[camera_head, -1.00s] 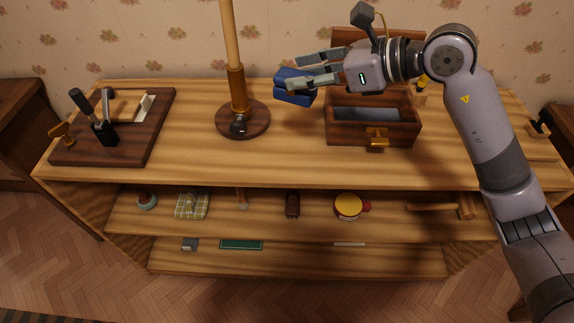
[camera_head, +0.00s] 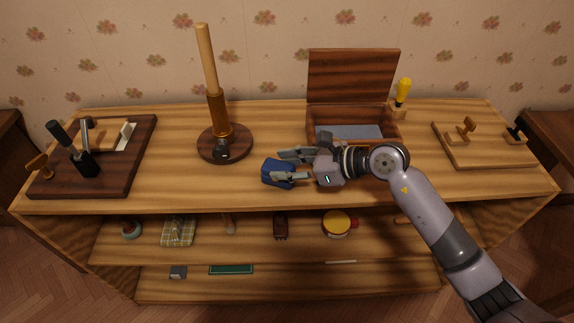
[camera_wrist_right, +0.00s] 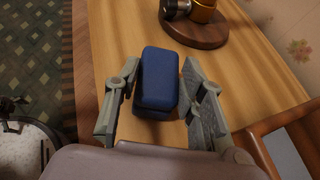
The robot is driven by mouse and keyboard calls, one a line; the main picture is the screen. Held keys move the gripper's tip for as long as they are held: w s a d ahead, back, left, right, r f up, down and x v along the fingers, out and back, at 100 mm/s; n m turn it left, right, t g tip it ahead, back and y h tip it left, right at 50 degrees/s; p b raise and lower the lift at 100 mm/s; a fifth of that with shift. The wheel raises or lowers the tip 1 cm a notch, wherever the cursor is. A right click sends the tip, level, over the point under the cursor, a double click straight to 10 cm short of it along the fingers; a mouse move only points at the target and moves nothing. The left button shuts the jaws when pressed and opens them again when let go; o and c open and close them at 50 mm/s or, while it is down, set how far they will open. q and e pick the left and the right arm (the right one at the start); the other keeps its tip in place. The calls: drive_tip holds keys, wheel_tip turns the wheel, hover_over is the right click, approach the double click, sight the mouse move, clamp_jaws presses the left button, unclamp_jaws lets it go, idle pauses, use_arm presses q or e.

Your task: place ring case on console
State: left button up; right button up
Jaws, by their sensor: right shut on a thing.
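The ring case is a small dark blue box (camera_head: 276,173) with rounded edges. My right gripper (camera_head: 285,168) is shut on it, with a finger on either side. In the right wrist view the blue case (camera_wrist_right: 157,80) lies between the two fingers (camera_wrist_right: 155,88). The case is at the front middle of the wooden console top (camera_head: 350,190), low over or on it; I cannot tell whether it touches the wood. My left gripper is not in view.
A lamp-like stand (camera_head: 224,145) is left of the case. An open wooden chest (camera_head: 353,80) stands behind my gripper. A dark board with tools (camera_head: 115,170) is at left, a peg board (camera_head: 485,148) at right. The front left-middle top is clear. Lower shelves hold several small items.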

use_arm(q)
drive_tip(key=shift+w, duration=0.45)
use_arm(e)
drive_tip(key=shift+f, duration=0.15)
drive_tip(key=o, duration=0.7)
drive_tip(key=shift+f, duration=0.1)
drive_tip(key=o, duration=0.5)
drive_tip(key=shift+c, duration=0.2)
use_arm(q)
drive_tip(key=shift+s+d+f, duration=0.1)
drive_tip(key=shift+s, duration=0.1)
use_arm(e)
drive_tip(key=shift+d+r, duration=0.1)
drive_tip(key=shift+r, duration=0.2)
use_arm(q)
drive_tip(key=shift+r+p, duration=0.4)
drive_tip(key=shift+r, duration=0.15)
use_arm(e)
drive_tip(key=v, duration=1.1)
drive_tip(key=shift+s+d, duration=0.2)
drive_tip(key=shift+d, duration=0.2)
